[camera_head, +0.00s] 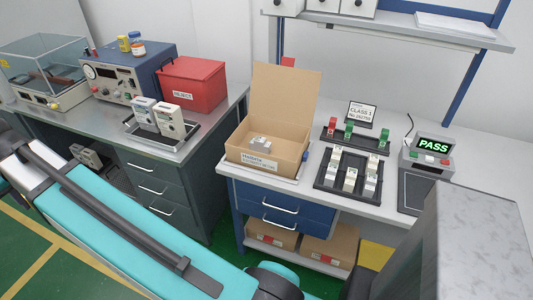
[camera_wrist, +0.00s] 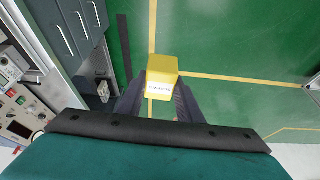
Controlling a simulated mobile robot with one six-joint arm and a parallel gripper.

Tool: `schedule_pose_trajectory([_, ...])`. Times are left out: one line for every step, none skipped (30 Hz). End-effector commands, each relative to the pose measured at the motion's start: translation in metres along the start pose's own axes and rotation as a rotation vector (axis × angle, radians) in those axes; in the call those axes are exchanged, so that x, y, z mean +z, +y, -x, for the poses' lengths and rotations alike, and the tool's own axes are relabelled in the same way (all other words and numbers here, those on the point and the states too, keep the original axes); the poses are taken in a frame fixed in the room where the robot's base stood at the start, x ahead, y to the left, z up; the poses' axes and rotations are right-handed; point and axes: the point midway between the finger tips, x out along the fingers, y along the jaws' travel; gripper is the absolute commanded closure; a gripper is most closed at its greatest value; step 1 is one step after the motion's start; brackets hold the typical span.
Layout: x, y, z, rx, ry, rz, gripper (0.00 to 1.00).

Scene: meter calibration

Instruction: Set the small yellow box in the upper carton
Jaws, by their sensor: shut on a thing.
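The small yellow box (camera_wrist: 162,70) with a white label shows in the wrist view. My gripper (camera_wrist: 160,95) is shut on it, with dark fingers on either side, and holds it over the green floor. In the head view an open carton (camera_head: 240,153) with its lid flap raised stands on the right bench. A small grey-white item (camera_head: 261,142) lies inside it, and a label is on its front. Two more cartons sit on the low shelf below, a left one (camera_head: 270,234) and a right one (camera_head: 328,249). My gripper and the box are not visible in the head view.
A red bin (camera_head: 193,85) and several instruments stand on the left bench. Right of the open carton are a black tray (camera_head: 330,181) of small blocks and a meter reading PASS (camera_head: 433,147). A grey panel (camera_head: 470,245) blocks the lower right. The floor is clear in the wrist view.

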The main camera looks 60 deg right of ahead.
Motion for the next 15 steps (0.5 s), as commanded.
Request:
schedule_pose_trajectory([0.0, 0.004, -0.001, 0.004, 0.0, -0.009, 0.9])
schedule_pose_trajectory([0.0, 0.007, -0.001, 0.007, 0.0, -0.016, 0.9])
schedule_pose_trajectory([0.0, 0.013, -0.002, 0.012, 0.0, -0.029, 0.9])
schedule_pose_trajectory([0.0, 0.017, -0.003, 0.017, 0.0, -0.04, 0.9])
schedule_pose_trajectory([0.0, 0.022, -0.004, 0.023, 0.0, -0.054, 0.9])
schedule_pose_trajectory([0.0, 0.031, -0.005, 0.032, 0.0, -0.076, 0.9])
schedule_pose_trajectory([0.001, 0.039, -0.006, 0.04, 0.0, -0.095, 0.9])
schedule_pose_trajectory([0.001, 0.047, -0.007, 0.048, 0.0, -0.115, 0.9])
schedule_pose_trajectory([0.002, 0.059, -0.009, 0.061, 0.001, -0.146, 0.9])
schedule_pose_trajectory([0.002, 0.069, -0.01, 0.071, 0.0, -0.169, 0.9])
schedule_pose_trajectory([0.003, 0.079, -0.011, 0.082, 0.0, -0.196, 0.9])
schedule_pose_trajectory([0.005, 0.093, -0.013, 0.096, 0.0, -0.232, 0.9])
schedule_pose_trajectory([0.006, 0.104, -0.014, 0.108, 0.0, -0.26, 0.9])
schedule_pose_trajectory([0.008, 0.116, -0.015, 0.121, -0.001, -0.288, 0.9])
schedule_pose_trajectory([0.011, 0.131, -0.017, 0.136, -0.001, -0.327, 0.9])
